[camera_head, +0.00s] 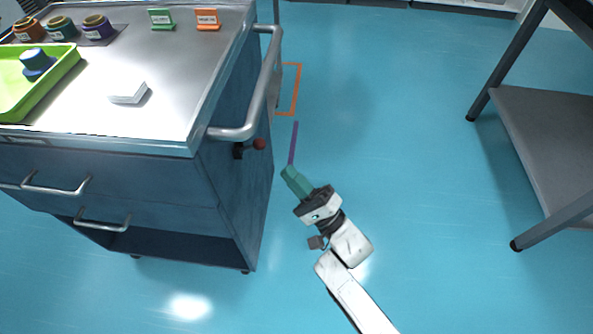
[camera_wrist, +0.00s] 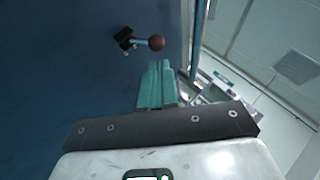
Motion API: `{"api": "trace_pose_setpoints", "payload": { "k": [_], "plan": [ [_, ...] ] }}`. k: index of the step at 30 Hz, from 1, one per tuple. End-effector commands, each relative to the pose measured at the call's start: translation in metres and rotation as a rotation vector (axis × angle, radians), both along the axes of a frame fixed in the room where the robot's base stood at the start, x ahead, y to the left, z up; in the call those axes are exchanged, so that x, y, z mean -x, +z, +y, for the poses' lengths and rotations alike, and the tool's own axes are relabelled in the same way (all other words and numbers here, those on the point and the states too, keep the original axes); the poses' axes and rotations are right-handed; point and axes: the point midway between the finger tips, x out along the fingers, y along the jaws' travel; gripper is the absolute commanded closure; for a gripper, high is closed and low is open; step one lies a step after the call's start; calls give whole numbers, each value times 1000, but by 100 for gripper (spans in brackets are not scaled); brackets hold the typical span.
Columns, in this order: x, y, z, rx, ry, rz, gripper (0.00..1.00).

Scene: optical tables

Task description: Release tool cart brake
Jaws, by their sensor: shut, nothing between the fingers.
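The blue tool cart (camera_head: 235,185) stands at the left in the head view. On its right side panel sits the brake lever, a black mount with a short rod and a dark red ball knob (camera_head: 259,144). The knob also shows in the wrist view (camera_wrist: 156,43), with the rod running left to the mount. My gripper (camera_head: 289,172) has teal fingers, shut and empty. It is to the right of the cart side and below the knob in the head view, apart from it. In the wrist view the fingertips (camera_wrist: 157,64) point toward the knob with a small gap showing.
A silver push handle (camera_head: 262,95) juts out from the cart above the knob. The cart top holds a green tray (camera_head: 60,72), jars and small label stands. A grey shelf unit (camera_head: 545,125) stands at the right. The blue floor between is clear.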

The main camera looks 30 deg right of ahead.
Motion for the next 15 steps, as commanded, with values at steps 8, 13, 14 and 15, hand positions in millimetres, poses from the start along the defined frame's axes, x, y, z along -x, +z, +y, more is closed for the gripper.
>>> {"api": "trace_pose_setpoints", "payload": {
  "k": [8, 13, 14, 15],
  "plan": [
    [28, -10, -13, 1, -1, 2, 100],
    [51, -19, -23, 2, -1, 4, 100],
    [55, -21, -25, 2, -1, 3, 100],
    [60, -22, -28, 1, -1, 2, 100]
  ]
}}
